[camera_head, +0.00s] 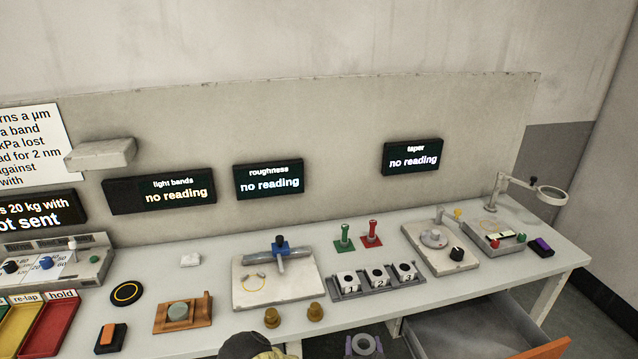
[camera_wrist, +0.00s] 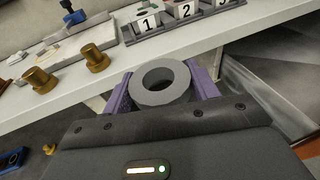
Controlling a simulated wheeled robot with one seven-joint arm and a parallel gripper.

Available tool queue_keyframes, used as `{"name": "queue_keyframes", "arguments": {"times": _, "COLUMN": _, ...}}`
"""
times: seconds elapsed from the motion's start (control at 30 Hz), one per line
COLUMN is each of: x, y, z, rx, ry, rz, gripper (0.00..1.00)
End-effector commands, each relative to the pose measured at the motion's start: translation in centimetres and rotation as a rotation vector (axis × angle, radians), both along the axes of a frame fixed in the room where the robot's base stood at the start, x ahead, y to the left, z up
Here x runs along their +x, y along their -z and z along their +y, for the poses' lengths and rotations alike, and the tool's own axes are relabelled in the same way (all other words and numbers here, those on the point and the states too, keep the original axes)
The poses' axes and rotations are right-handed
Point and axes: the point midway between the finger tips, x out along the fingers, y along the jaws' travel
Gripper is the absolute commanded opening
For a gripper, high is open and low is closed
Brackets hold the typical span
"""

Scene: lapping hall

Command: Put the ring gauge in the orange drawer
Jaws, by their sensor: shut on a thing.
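The ring gauge, a thick grey ring (camera_wrist: 142,88), sits between the purple fingers of my gripper (camera_wrist: 160,82) in the wrist view. My gripper is shut on it and holds it off the bench, in front of the bench edge. In the head view the ring gauge (camera_head: 363,341) and my gripper (camera_head: 363,347) show at the bottom edge, partly cut off. The orange drawer (camera_head: 545,349) is pulled open under the bench, to the right of my gripper. Its grey inside shows and looks empty where visible. The wrist view shows part of it (camera_wrist: 310,146) at the right.
The white bench (camera_head: 225,338) runs above and beyond my gripper. A rack of numbered blocks (camera_head: 350,294), two brass knobs (camera_head: 316,311) and a grey plate with a dial (camera_head: 440,245) stand on it. The space between my gripper and the drawer looks free.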

Motion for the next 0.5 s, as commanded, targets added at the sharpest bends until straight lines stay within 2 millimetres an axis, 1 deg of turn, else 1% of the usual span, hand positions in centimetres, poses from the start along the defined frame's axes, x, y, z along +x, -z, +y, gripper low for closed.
{"name": "queue_keyframes", "arguments": {"times": 0.03, "x": -0.6, "y": 0.9, "z": -1.0, "rx": -0.006, "ry": -0.007, "rz": 0.004, "gripper": 0.30}}
{"name": "queue_keyframes", "arguments": {"times": 0.2, "x": -2.0, "y": 2.8, "z": -2.9, "rx": -0.003, "ry": -0.030, "rz": 0.002, "gripper": 0.30}}
{"name": "queue_keyframes", "arguments": {"times": 0.33, "x": -2.6, "y": 3.4, "z": -3.5, "rx": -0.001, "ry": -0.036, "rz": 0.000, "gripper": 0.30}}
{"name": "queue_keyframes", "arguments": {"times": 0.5, "x": -2.6, "y": 3.4, "z": -3.6, "rx": 0.000, "ry": -0.037, "rz": -0.002, "gripper": 0.30}}
